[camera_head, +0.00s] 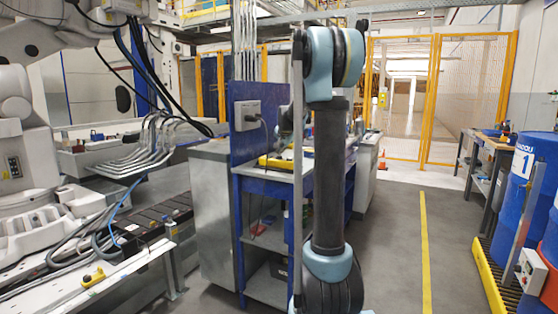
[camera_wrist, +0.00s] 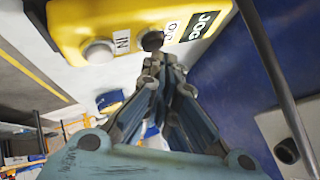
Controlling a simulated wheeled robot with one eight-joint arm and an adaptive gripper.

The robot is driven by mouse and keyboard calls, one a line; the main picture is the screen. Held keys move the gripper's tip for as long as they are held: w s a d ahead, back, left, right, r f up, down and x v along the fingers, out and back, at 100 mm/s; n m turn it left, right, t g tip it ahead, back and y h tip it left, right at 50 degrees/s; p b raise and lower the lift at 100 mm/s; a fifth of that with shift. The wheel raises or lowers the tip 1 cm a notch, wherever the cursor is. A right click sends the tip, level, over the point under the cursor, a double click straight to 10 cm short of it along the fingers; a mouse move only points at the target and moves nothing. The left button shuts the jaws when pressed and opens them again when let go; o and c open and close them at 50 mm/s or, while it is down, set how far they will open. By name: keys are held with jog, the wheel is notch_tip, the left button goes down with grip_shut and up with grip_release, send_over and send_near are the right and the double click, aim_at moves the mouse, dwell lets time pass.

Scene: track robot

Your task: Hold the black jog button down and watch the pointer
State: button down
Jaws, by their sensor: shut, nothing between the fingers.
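In the wrist view a yellow control box (camera_wrist: 75,22) shows at the top, with a JOG label (camera_wrist: 203,25). The black jog button (camera_wrist: 152,40) stands on its face beside the label. My gripper (camera_wrist: 163,62) is shut and empty, with its fingertips right at the black button. I cannot tell whether they touch it or how far it is pressed. In the head view a yellow object (camera_head: 283,163) lies on the blue workbench (camera_head: 262,175), partly hidden behind my arm. I cannot make out a pointer in either view.
A pale round button (camera_wrist: 98,52) sits next to an IN label (camera_wrist: 122,40) on the same box. In the head view, blue drums (camera_head: 525,180) stand at the right and a large white robot (camera_head: 25,150) at the left. The grey floor around the yellow line (camera_head: 424,240) is clear.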

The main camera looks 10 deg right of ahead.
jog(key=shift+f, duration=0.45)
dwell(0.6)
jog(key=shift+r, duration=0.15)
dwell(3.8)
jog(key=shift+r, duration=0.75)
jog(key=shift+r, duration=2.5)
